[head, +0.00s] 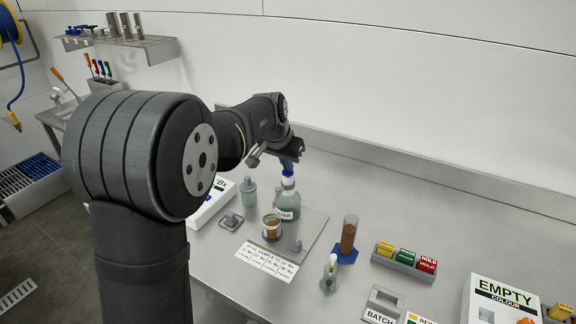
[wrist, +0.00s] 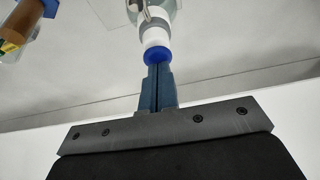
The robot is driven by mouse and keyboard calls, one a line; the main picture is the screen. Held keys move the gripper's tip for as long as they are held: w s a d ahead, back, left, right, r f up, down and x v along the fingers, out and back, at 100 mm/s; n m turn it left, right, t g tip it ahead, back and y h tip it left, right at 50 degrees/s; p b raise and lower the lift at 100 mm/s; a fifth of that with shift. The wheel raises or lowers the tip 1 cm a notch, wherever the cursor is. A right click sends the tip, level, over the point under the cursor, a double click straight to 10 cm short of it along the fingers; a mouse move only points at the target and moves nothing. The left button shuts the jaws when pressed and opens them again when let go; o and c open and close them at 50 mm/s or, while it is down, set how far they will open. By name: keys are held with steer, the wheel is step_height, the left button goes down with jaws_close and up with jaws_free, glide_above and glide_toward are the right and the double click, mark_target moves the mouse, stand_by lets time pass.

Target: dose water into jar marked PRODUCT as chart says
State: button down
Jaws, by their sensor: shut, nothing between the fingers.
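The water bottle (head: 287,207), grey-green with a label ending in "TER", stands upright on a plate. Its blue top (head: 288,173) and white collar also show in the wrist view, with the blue top (wrist: 157,55) right at my fingertips. My gripper (head: 288,163) is shut and empty, directly over that top; I cannot tell whether they touch. In the wrist view the closed blue-grey fingers (wrist: 158,72) point at it. A small open jar (head: 271,229) with brown contents stands in front of the bottle; its label is unreadable. A chart card (head: 267,262) headed "SAMPLE TO" lies before it, values too small to read.
A grey-green bottle (head: 249,193) stands left of the jar. A brown-filled cylinder (head: 348,236) on a blue base and a small bottle (head: 329,274) stand right. Further right are a button-like block rack (head: 404,261), a BATCH holder (head: 381,306) and an EMPTY COLOUR box (head: 500,303).

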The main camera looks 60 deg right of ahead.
steer(key=shift+r, duration=2.05)
step_height(320, 180, up, 5)
steer(key=shift+f, duration=3.05)
steer(key=shift+a, duration=0.1)
